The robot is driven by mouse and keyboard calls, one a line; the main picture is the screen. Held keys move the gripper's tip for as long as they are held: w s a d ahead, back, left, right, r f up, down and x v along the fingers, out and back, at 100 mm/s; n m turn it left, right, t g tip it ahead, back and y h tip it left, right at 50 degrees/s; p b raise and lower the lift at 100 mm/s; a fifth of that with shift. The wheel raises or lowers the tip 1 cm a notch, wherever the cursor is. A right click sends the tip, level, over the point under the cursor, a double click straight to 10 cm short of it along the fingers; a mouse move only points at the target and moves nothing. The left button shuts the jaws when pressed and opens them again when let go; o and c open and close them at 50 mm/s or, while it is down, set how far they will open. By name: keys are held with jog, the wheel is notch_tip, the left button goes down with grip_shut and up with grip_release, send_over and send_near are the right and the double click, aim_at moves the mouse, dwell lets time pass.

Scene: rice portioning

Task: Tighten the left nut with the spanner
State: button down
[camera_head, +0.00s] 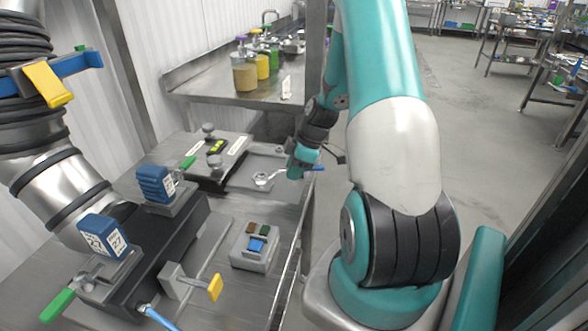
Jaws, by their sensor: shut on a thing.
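My gripper (297,172) is at the right edge of the steel table, shut on a spanner. The spanner's silver ring-shaped head (262,179) points left, over or on a small grey plate. Its blue handle end (318,168) sticks out to the right of my gripper. I cannot tell whether the head is around a nut. Two silver knob-like fittings, a rear one (208,130) and a front one (215,161), stand on the black and grey unit to the left of the spanner. The left nut is too small to make out for certain.
A black machine block with blue numbered clamps (106,238) and a green handle (58,305) fills the left. A yellow lever (215,288) and a grey button box (255,246) stand in front. Jars (244,76) stand on the back bench.

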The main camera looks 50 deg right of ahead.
jog(key=shift+f+b, duration=0.8)
jog(key=shift+f, duration=0.1)
dwell(0.8)
dwell(0.5)
jog(key=shift+s+a+m, duration=0.4)
jog(key=shift+a+m, duration=0.2)
jog(key=shift+m, duration=0.3)
jog(key=shift+h, duration=0.3)
jog(key=shift+s+a+m+t+b, duration=0.4)
jog(key=shift+a+m, duration=0.2)
jog(key=shift+m, duration=0.3)
jog(key=shift+a+m+h, duration=0.4)
jog(key=shift+s+a+m, duration=0.15)
jog(key=shift+a+m, duration=0.15)
jog(key=shift+m, duration=0.2)
